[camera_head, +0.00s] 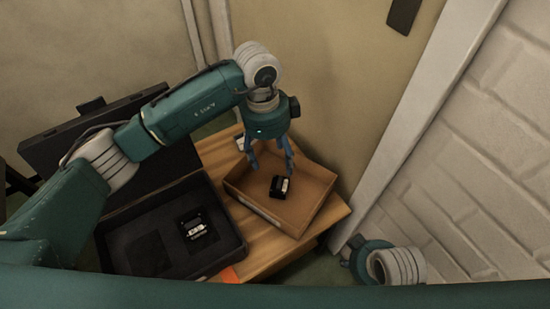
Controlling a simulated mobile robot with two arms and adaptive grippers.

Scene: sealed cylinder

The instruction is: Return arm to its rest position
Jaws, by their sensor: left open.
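My left arm reaches in from the left. My left gripper (271,160) points down with its blue fingers apart, over the cardboard box (313,197). A small black object with a light label (280,187) lies in the box, just below and beside the fingertips. No object shows between the fingers. Part of my right arm (400,265) shows at the lower right; its gripper cannot be made out.
The box stands on a wooden table (255,236). An open black case (232,255) lies to its left, with a black and silver part (194,226) in its foam. A beige wall is behind, and a white frame and brick wall (480,160) are at the right.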

